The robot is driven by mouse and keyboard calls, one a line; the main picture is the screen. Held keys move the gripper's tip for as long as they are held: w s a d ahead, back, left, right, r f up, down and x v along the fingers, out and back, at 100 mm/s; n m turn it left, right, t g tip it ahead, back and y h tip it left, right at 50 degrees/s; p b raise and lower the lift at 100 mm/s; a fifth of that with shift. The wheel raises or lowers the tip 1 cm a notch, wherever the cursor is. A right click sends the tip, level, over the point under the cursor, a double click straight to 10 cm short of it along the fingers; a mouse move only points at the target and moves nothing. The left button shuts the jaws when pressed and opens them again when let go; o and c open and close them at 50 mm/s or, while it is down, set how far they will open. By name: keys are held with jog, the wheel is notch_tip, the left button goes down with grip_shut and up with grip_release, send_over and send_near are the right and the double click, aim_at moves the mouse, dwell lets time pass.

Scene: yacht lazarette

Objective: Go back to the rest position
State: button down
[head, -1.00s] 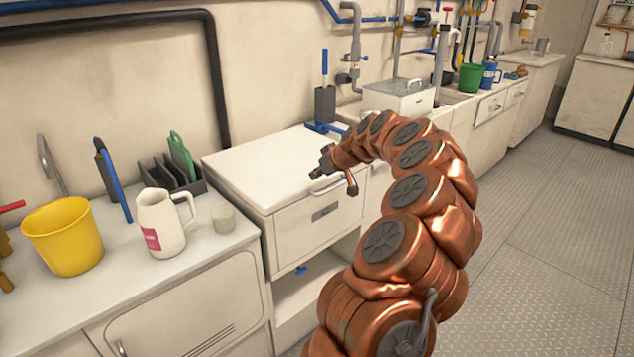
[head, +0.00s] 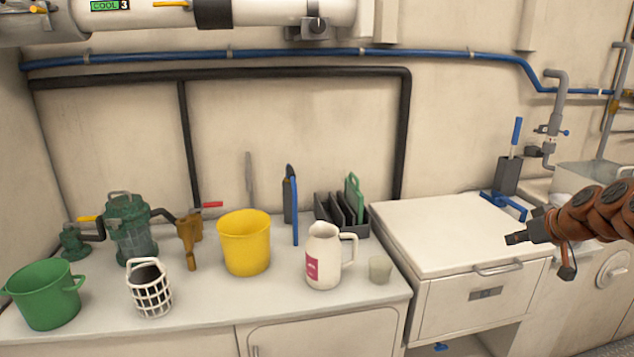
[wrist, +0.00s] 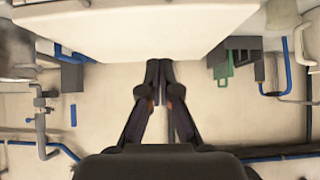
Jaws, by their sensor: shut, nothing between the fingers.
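My gripper (head: 516,238) is at the right of the head view, in front of the white chest (head: 455,230) with a drawer front and handle. Its fingers are together and hold nothing. In the wrist view my gripper (wrist: 160,65) points at the pale edge of a white surface, with its two dark fingertips touching each other. I cannot tell the exact gap between the fingertips and the chest. Most of my arm is outside the head view.
The left counter (head: 215,313) holds a green pot (head: 45,300), a white basket (head: 150,292), a yellow bucket (head: 245,245), a white pitcher (head: 322,258), a small cup (head: 380,270) and a dark rack (head: 340,215). A blue-handled tool (head: 508,170) stands behind the chest. The chest top is clear.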

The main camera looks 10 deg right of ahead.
jog(key=w+a+n+g+y, duration=0.2)
jog(key=a+y, duration=0.1)
jog(key=a, duration=1.6)
jog(key=s+a+f+n+g, duration=0.1)
jog(key=s+a+g, duration=0.15)
jog(key=a, duration=0.45)
jog(key=s+a+f+g, duration=0.1)
jog(key=s+a, duration=0.3)
jog(key=a, duration=0.3)
jog(key=s+a+f+m+g+h, duration=0.1)
jog(key=s+a+f+g, duration=0.15)
jog(key=s, duration=0.55)
jog(key=s+a+f+m+g+h, duration=0.1)
jog(key=s+a+f+g, duration=0.2)
jog(key=s, duration=0.6)
jog(key=s+a+f+m+g+h, duration=0.1)
jog(key=s+a+f, duration=0.2)
jog(key=s+f, duration=0.35)
jog(key=s+r+p, duration=0.2)
jog(key=r+p, duration=0.9)
jog(key=r, duration=0.1)
jog(key=s+r+p, duration=0.2)
jog(key=r+p, duration=0.9)
jog(key=r, duration=0.2)
jog(key=shift+t, duration=0.4)
